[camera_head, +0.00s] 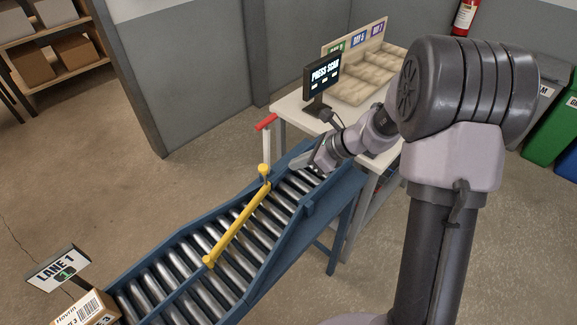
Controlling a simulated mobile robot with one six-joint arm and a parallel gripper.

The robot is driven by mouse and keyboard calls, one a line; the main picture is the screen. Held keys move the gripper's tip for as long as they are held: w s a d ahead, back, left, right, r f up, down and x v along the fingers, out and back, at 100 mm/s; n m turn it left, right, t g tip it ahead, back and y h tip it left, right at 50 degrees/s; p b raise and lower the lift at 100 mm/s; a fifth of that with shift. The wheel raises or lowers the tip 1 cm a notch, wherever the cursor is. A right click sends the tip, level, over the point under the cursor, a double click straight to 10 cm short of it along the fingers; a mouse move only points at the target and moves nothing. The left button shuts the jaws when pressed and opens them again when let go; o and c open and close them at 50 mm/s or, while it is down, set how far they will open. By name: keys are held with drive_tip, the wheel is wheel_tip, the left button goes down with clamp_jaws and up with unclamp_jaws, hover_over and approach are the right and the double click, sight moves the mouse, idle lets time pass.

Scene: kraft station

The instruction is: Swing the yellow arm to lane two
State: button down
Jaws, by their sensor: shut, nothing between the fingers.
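The yellow arm (238,224) lies slantwise across the metal rollers of the blue conveyor (168,250). My gripper (312,166) is over the conveyor's upper end, to the right of the post and apart from the yellow arm. It is shut and holds nothing; its fingertips are small in view. The lane 1 sign (58,270) stands at the lower left. I see no lane two sign.
A cardboard box (88,309) sits by the lane 1 sign. A white table (290,104) behind the conveyor carries a "PRESS SCAN" screen (322,77) and a sorting tray with labelled bays (360,75). A red-handled bar (266,122) stands beside the table. Open floor lies left.

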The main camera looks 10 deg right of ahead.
drive_tip(key=v, duration=0.1)
drive_tip(key=p+v, duration=0.1)
drive_tip(key=v, duration=0.3)
drive_tip(key=shift+w+d+r, duration=0.1)
drive_tip(key=shift+w+r, duration=0.1)
drive_tip(key=shift+r, duration=0.05)
